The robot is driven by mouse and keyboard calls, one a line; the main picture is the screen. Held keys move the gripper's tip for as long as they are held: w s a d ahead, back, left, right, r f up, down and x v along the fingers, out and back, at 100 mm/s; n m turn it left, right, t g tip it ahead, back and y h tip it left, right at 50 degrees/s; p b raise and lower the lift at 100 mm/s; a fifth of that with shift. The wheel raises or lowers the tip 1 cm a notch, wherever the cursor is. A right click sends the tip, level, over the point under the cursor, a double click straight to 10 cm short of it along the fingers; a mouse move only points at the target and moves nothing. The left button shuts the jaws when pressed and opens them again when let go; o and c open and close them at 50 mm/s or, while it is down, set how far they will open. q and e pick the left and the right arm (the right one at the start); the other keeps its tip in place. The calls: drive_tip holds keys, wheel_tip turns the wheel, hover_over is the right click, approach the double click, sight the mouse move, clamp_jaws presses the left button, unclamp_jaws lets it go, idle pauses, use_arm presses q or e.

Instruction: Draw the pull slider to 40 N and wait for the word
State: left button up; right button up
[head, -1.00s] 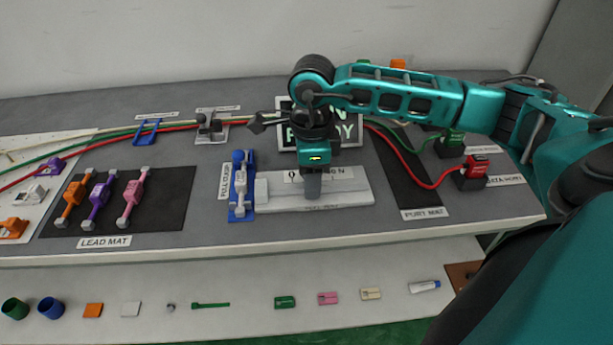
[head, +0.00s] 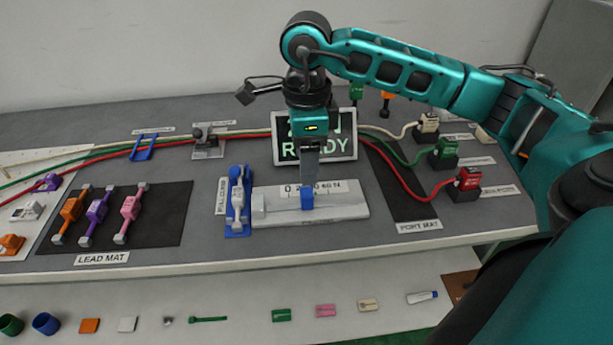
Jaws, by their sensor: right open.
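The pull slider is a white block with a rail (head: 345,207) and a scale strip marked from 0 to 60 N, near the table's front edge. Its blue knob (head: 307,198) stands upright about mid-scale; the middle numbers are partly covered, so I cannot read its exact value. My right gripper (head: 309,180) is open, pointing down just above and behind the knob; whether it touches the knob is unclear. The display (head: 342,149) behind shows "READY" in green; its upper line is mostly hidden by my gripper. My left gripper is not in view.
A blue pull clamp (head: 238,222) stands left of the slider. The lead mat (head: 165,220) holds orange, purple and pink leads. On the right, green and red plugs (head: 467,180) with cables stand by the port mat (head: 410,208). A lower front shelf holds small items.

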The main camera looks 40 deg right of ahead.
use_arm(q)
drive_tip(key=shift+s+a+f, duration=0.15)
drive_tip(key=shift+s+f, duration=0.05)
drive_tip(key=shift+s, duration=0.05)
use_arm(e)
wheel_tip(320, 180, up, 4)
drive_tip(key=shift+r, duration=0.25)
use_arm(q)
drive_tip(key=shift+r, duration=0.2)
